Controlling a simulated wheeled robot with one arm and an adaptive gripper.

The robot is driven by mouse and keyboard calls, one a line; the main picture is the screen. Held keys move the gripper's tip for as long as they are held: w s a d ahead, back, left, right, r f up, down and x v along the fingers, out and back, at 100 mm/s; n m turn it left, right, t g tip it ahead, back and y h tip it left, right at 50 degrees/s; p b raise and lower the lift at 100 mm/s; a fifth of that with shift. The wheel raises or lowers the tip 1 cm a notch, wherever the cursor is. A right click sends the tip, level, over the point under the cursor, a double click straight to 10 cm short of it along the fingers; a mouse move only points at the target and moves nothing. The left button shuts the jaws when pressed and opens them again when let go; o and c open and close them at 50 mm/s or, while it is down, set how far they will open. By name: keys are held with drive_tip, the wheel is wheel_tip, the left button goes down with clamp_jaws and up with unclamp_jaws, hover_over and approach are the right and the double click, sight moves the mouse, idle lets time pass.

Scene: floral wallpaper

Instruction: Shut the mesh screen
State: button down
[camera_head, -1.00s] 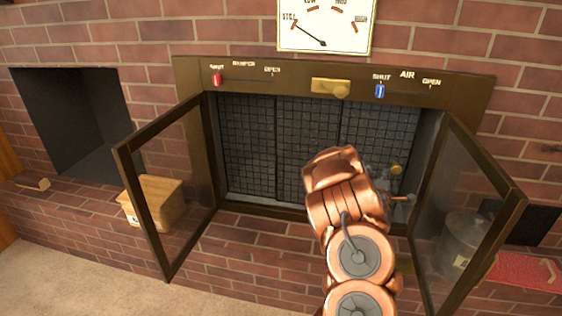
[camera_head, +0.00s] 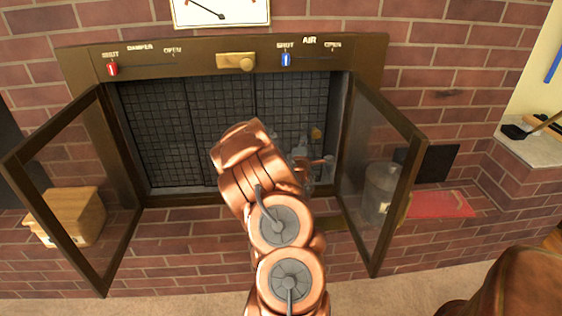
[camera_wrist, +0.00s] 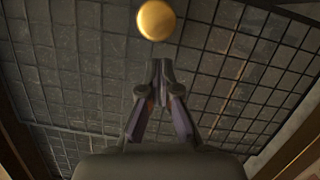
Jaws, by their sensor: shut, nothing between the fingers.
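The mesh screen (camera_head: 221,110) is a dark grid in the fireplace opening, behind two open glass doors. It reaches close to the right side of the opening. A round brass knob (camera_head: 316,133) stands at its right part and also shows in the wrist view (camera_wrist: 156,19). My gripper (camera_wrist: 159,64) is shut and empty, its fingertips just below the knob in the wrist view, with the mesh behind. Whether it touches the knob or the mesh I cannot tell.
The left glass door (camera_head: 80,167) and right glass door (camera_head: 377,176) swing out on either side of my arm. A wooden box (camera_head: 72,215) sits at left. A metal canister (camera_head: 380,190) and red mat (camera_head: 440,204) are at right. Damper and air sliders line the top frame.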

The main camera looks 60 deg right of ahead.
sight(295, 145)
drive_tip(key=a+p, duration=0.6)
drive_tip(key=a, duration=0.3)
drive_tip(key=shift+s+f, duration=0.4)
drive_tip(key=shift+s, duration=0.05)
drive_tip(key=shift+a+p, duration=0.15)
drive_tip(key=shift+p, duration=0.9)
drive_tip(key=shift+p+v, duration=0.75)
drive_tip(key=shift+p, duration=1.1)
